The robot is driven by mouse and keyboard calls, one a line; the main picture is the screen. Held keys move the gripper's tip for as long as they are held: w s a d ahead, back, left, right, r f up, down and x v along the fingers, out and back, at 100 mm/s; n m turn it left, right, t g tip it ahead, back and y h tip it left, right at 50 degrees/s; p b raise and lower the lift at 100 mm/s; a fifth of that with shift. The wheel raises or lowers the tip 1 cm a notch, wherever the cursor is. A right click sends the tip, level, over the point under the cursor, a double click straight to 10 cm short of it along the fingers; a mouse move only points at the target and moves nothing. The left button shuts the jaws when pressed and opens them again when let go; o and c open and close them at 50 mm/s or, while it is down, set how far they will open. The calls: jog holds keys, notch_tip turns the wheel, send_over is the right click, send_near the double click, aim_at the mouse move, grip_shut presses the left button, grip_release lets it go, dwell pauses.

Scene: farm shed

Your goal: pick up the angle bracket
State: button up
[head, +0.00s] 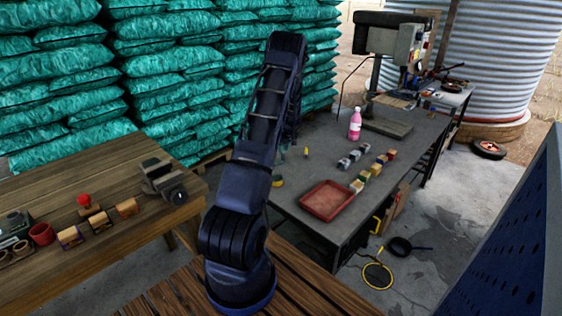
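I cannot pick out the angle bracket with certainty; the small things on the tables are too small to tell. My dark blue arm rises through the middle of the head view and bends at the top, and its far part drops behind the near part. My gripper is hidden behind my own arm, so its fingers do not show. On the grey metal workbench (330,155) behind the arm, a small yellow item (306,152) stands near the left side. A green and yellow item (278,181) is partly covered by my arm.
The workbench holds a red tray (327,200), several small blocks (372,169), a pink bottle (355,124) and a drill press (385,75). A wooden table (70,190) at left holds several small items. Teal sacks (160,75) are stacked behind. A blue panel (515,250) stands at right.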

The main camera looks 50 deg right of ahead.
aim_at(283, 160)
jog(key=shift+x, duration=3.15)
jog(key=shift+d, duration=0.2)
grip_shut()
